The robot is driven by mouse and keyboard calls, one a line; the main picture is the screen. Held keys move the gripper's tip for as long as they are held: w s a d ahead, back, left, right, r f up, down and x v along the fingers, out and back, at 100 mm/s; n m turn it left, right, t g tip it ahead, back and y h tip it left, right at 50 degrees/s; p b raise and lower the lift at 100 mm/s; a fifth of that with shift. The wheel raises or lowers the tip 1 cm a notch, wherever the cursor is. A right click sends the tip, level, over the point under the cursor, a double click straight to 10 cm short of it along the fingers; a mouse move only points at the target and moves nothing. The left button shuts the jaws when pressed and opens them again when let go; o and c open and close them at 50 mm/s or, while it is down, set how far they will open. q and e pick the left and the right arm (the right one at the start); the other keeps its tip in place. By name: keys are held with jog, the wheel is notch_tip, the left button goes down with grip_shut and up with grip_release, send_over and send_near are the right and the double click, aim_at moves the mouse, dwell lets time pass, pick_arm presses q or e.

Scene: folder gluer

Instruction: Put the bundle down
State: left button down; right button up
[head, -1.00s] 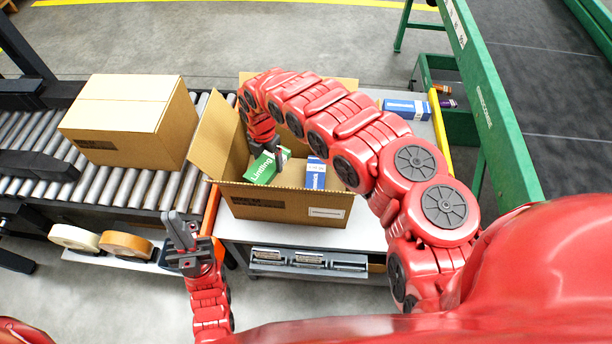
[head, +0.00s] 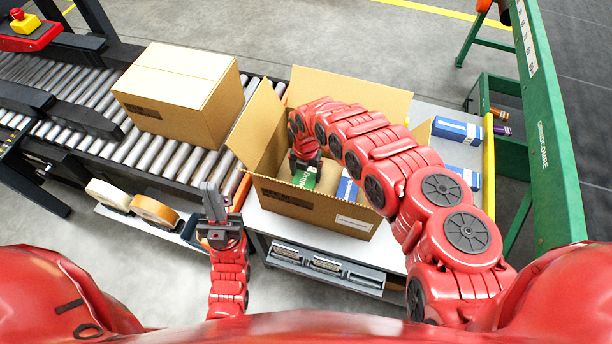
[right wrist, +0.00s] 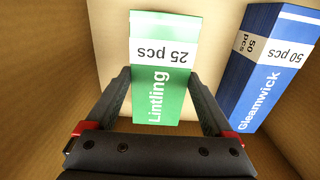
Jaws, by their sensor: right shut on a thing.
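The green-and-white Lintling bundle (head: 303,179) is inside the open cardboard carton (head: 300,207). In the right wrist view the bundle (right wrist: 158,70) lies between the two fingers of my right gripper (right wrist: 160,85). My right gripper (head: 305,164) is shut on it, low inside the carton. I cannot tell whether the bundle touches the carton floor. A blue-and-white Gleamwick bundle (right wrist: 268,70) stands in the carton to its right, apart from it; my right arm partly hides it in the head view (head: 347,188). My left gripper (head: 212,200) appears shut and empty, left of the carton.
The carton stands on a grey table (head: 265,222) with its flaps open. A closed carton (head: 180,95) sits on the roller conveyor (head: 140,150) at left. Blue boxes (head: 457,131) lie on the table at right, near a green frame (head: 553,130). Tape rolls (head: 153,211) are below the conveyor.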

jog(key=shift+f, duration=1.2)
jog(key=shift+f, duration=0.15)
jog(key=o, duration=1.2)
jog(key=shift+o, duration=0.2)
